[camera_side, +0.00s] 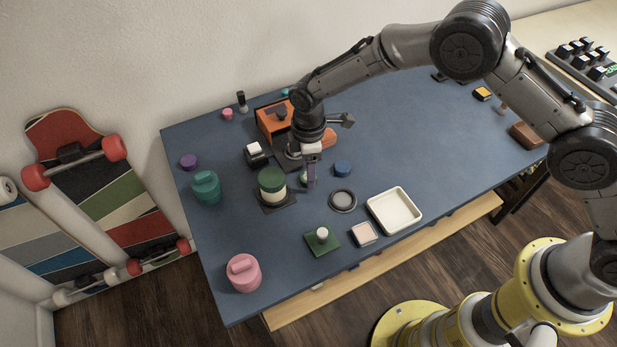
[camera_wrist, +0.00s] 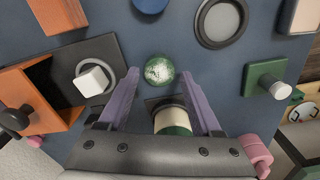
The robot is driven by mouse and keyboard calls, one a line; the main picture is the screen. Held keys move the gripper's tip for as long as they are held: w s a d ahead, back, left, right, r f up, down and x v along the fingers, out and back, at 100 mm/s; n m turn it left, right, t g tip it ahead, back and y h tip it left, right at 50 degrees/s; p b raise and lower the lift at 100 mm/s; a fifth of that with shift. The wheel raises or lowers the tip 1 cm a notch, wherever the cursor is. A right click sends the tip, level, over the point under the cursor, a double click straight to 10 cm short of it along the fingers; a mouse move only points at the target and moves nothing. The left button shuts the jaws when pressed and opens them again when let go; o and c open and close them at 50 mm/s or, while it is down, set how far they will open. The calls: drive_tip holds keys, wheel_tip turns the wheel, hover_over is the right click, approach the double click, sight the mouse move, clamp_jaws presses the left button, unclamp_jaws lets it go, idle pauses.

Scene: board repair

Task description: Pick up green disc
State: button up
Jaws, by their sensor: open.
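A dark green disc (camera_side: 271,180) sits on top of a cream cylinder (camera_side: 272,194), on a dark square pad. In the wrist view, the cream cylinder (camera_wrist: 169,115) and green disc (camera_wrist: 175,131) show between the fingers near the gripper body. My gripper (camera_side: 310,184) points down, just right of the stack in the side view. Its purple fingers (camera_wrist: 160,78) are apart.
A blue disc (camera_side: 342,168), a dark ring (camera_side: 343,200) and a white tray (camera_side: 394,210) lie to the right. A green plate with a white knob (camera_side: 322,240) is in front. An orange box (camera_side: 272,119) stands behind. Teal (camera_side: 206,188) and pink (camera_side: 243,273) containers stand left.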

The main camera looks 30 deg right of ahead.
drive_tip(key=shift+f, duration=0.9)
drive_tip(key=shift+c, duration=0.2)
clamp_jaws()
drive_tip(key=shift+r, duration=0.15)
